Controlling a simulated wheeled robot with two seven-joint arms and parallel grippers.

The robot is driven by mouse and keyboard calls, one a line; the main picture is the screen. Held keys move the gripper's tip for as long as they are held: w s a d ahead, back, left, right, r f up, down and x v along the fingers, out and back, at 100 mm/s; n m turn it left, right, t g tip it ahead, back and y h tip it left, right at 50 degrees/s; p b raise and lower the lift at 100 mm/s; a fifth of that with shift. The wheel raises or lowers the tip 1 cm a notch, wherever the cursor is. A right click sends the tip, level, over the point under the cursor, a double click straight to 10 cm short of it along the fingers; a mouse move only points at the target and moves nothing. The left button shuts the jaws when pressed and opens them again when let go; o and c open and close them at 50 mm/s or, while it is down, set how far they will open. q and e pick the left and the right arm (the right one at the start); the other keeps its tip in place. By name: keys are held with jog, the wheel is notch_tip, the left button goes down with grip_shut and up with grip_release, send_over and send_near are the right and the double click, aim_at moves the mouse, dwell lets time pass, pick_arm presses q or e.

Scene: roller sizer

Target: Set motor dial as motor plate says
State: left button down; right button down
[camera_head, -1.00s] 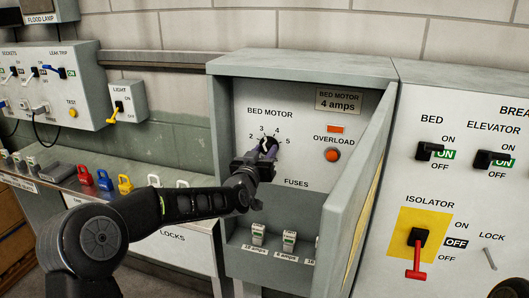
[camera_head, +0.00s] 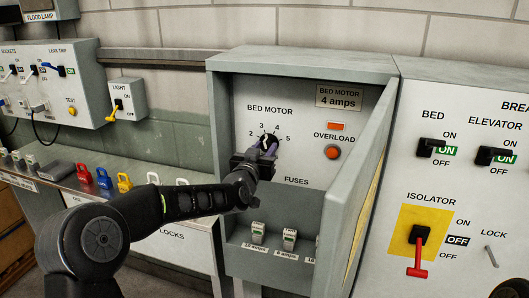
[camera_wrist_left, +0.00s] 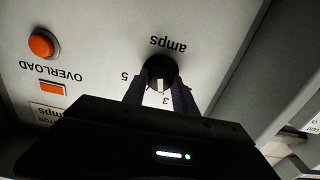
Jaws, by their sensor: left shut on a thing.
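The motor dial (camera_head: 268,142) is a round black knob with a white line, on the grey bed motor panel. Numbers 2 to 5 stand around it. The motor plate (camera_head: 339,98) above right reads "BED MOTOR 4 amps". My left gripper (camera_head: 268,151) is shut on the dial, one finger on either side. In the left wrist view the dial (camera_wrist_left: 160,70) sits between the fingertips of the gripper (camera_wrist_left: 160,88). That view is upside down. The white line points toward the 3 and 4 side; the 4 is hidden there, so I cannot tell the exact setting. My right gripper is not in view.
The open cabinet door (camera_head: 360,185) stands close to the right of my left gripper. An orange overload button (camera_head: 332,152) is right of the dial. Fuses (camera_head: 258,232) sit below. The isolator (camera_head: 420,236) with a red handle is on the right panel.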

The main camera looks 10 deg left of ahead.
pick_arm(q)
jog(key=m+b, duration=0.2)
jog(key=m, duration=0.1)
jog(key=shift+d+f+m+b, duration=0.1)
jog(key=shift+f+m+b, duration=0.05)
jog(key=shift+m+b, duration=1.15)
jog(key=shift+m, duration=1)
jog(key=c, duration=1)
grip_release()
